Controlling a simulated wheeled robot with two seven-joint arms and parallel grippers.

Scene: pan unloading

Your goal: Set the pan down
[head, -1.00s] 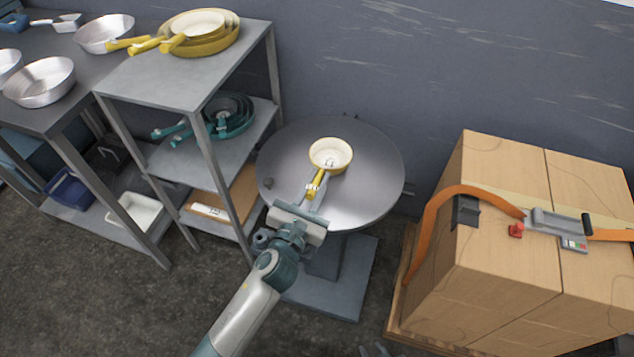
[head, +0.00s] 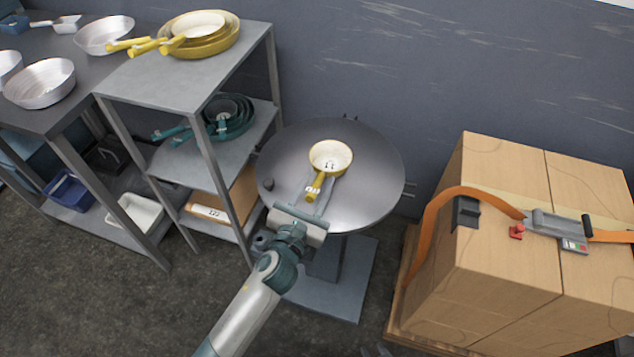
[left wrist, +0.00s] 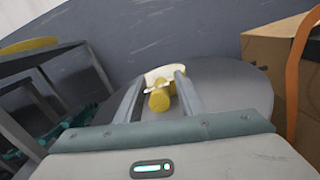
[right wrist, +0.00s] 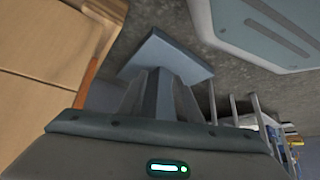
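The yellow pan (head: 330,158) with a cream inside stands on the round grey metal table (head: 375,190), its handle (head: 314,187) pointing toward me. My left gripper (head: 308,197) is at the handle end, over the table's near edge. In the left wrist view its two fingers are apart (left wrist: 159,100), with the yellow handle (left wrist: 159,99) between them and gaps on both sides. My right gripper (right wrist: 160,100) is open and empty, low down, with the table's pedestal base behind it in the right wrist view.
A shelf (head: 190,80) left of the table holds yellow pans (head: 215,40) on top and teal pans (head: 232,115) below. Strapped cardboard boxes (head: 500,260) stand on a pallet at the right. The tabletop around the pan is clear.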

